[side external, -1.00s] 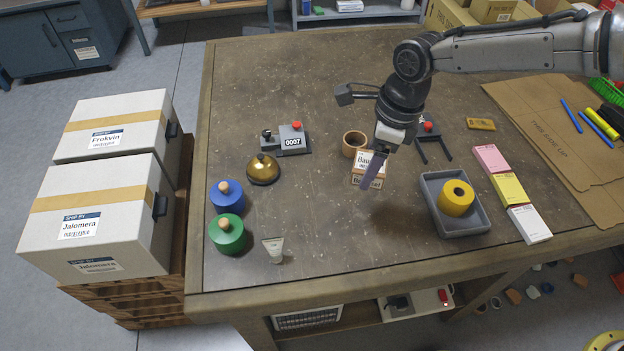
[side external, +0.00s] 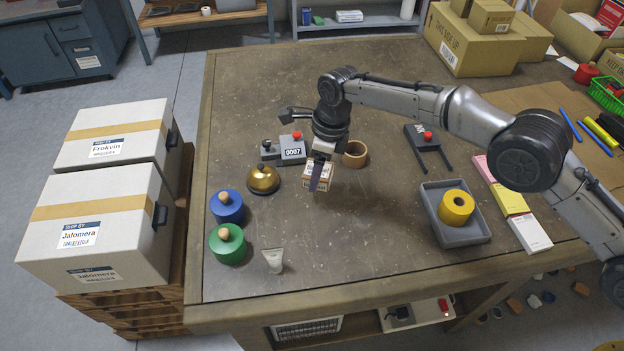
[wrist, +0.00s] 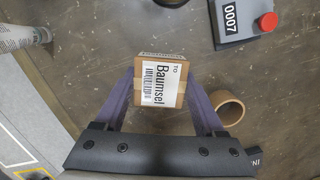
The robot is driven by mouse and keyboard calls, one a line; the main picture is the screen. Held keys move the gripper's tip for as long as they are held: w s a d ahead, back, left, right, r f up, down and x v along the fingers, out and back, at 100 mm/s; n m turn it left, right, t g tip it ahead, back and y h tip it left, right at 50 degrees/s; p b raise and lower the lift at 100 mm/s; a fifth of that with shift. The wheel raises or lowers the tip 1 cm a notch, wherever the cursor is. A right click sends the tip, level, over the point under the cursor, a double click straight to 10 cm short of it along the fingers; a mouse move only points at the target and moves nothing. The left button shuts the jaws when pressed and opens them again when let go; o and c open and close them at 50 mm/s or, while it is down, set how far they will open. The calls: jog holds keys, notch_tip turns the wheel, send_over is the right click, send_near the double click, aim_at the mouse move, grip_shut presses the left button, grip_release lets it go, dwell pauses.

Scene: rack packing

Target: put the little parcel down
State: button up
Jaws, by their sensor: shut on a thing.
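The little parcel (wrist: 160,85) is a small brown box with a white label reading "Baumsel" in the wrist view. It also shows in the side external view (side external: 316,179), partly hidden by a finger. My gripper (side external: 319,180) is shut on the parcel, with one purple finger on each side of it in the wrist view (wrist: 160,98). The parcel is over the middle of the workbench (side external: 350,240). I cannot tell whether its underside touches the bench or hangs just above it.
A grey device marked 0007 (side external: 291,149), a brass bell (side external: 263,180) and a tape ring (side external: 355,154) are close by. Blue (side external: 227,206) and green (side external: 227,244) pots and a tube (side external: 273,259) stand front left. A grey tray (side external: 468,235) is right. Bench between is clear.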

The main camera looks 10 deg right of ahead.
jog(key=shift+w+a+f, duration=0.3)
jog(key=shift+w+f, duration=0.1)
jog(key=shift+f, duration=0.2)
jog(key=shift+w+a+f, duration=0.25)
jog(key=shift+w+f, duration=0.1)
jog(key=shift+f, duration=1.6)
jog(key=shift+f, duration=0.2)
jog(key=o, duration=1.4)
jog(key=r, duration=0.4)
jog(key=d+r, duration=0.1)
jog(key=r, duration=0.7)
jog(key=shift+s+d+r, duration=0.1)
jog(key=shift+s+d, duration=0.25)
jog(key=shift+s, duration=0.05)
